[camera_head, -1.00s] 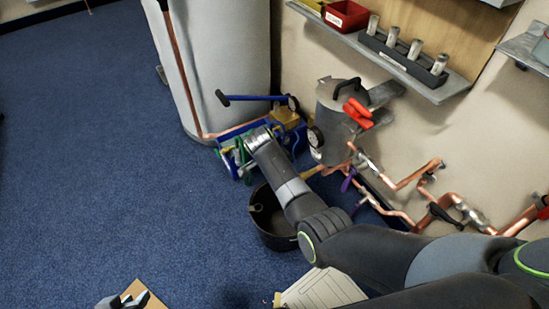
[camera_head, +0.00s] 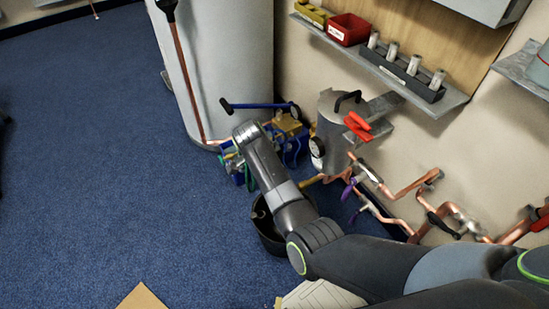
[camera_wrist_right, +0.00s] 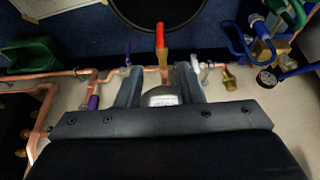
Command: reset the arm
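My right arm (camera_head: 330,255) comes in from the lower right in the head view and reaches over a black bucket (camera_head: 268,236). Its fingertips cannot be made out there. In the right wrist view my right gripper (camera_wrist_right: 159,70) has its two fingers apart, with nothing held between them. Behind the fingers run copper pipes (camera_wrist_right: 38,76), and a red handle (camera_wrist_right: 160,36) shows between and beyond the fingertips. I cannot tell the distance to them. My left gripper is in neither current view.
A grey cylinder with a red clamp (camera_head: 356,126) stands near the wall. Blue equipment (camera_head: 292,152) lies beside the white tank (camera_head: 225,60). A shelf (camera_head: 450,102) holds a red bin (camera_head: 348,29). Copper pipework (camera_head: 408,190) lines the wall. The blue carpet (camera_head: 90,170) at left is open.

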